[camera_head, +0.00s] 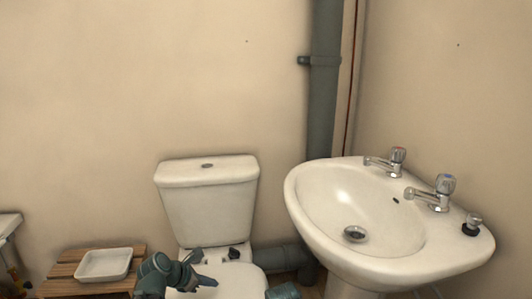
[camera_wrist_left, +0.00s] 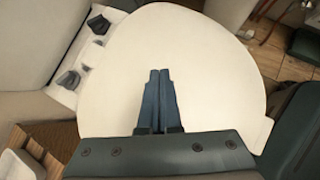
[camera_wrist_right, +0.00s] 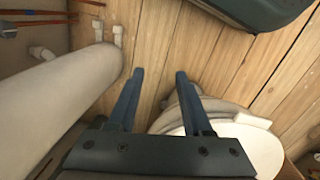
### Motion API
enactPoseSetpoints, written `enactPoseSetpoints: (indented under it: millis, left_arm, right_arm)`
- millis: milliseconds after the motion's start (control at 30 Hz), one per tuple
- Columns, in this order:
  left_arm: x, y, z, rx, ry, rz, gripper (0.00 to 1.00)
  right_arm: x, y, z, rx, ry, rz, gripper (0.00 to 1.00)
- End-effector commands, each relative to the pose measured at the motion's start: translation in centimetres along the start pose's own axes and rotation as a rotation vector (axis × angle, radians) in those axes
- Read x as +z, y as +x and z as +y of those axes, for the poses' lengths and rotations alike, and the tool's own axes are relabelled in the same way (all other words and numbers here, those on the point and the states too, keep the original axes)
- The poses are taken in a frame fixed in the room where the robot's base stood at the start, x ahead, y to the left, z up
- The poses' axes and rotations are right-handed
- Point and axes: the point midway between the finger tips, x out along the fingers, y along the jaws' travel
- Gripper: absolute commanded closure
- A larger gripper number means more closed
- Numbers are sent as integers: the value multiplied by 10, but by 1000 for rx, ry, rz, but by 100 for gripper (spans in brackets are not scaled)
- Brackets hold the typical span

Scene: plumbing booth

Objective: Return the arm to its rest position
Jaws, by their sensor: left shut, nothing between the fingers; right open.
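My left gripper (camera_head: 203,281) shows low in the head view, in front of the white toilet (camera_head: 207,205). In the left wrist view its fingers (camera_wrist_left: 158,75) are together with nothing between them, over the pale toilet lid (camera_wrist_left: 205,60). My right gripper (camera_wrist_right: 157,80) is open and empty in the right wrist view. It is above the wooden floor (camera_wrist_right: 150,40), between a pale column (camera_wrist_right: 55,95) and a round white thing (camera_wrist_right: 228,112). In the head view, a small teal part (camera_head: 284,291) at the bottom edge may be part of my right arm.
A white sink (camera_head: 375,220) with two taps and a small dark-based item (camera_head: 472,225) stands at the right. A wooden slatted stand (camera_head: 62,285) with a white tray (camera_head: 103,264) is at the lower left. A grey pipe (camera_head: 324,110) runs up the wall.

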Motion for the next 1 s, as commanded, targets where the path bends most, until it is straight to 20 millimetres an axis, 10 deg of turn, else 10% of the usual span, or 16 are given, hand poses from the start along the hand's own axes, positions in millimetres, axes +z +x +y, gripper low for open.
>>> enactPoseSetpoints:
  millis: [467,1000]
  left_arm:
    - [53,-46,-50,-121,473,121,100]
    - [146,-175,-146,-554,1600,285,100]
  right_arm:
    - [5,-85,8,-1,3,-1,50]
    - [16,-267,26,-3,9,-3,50]
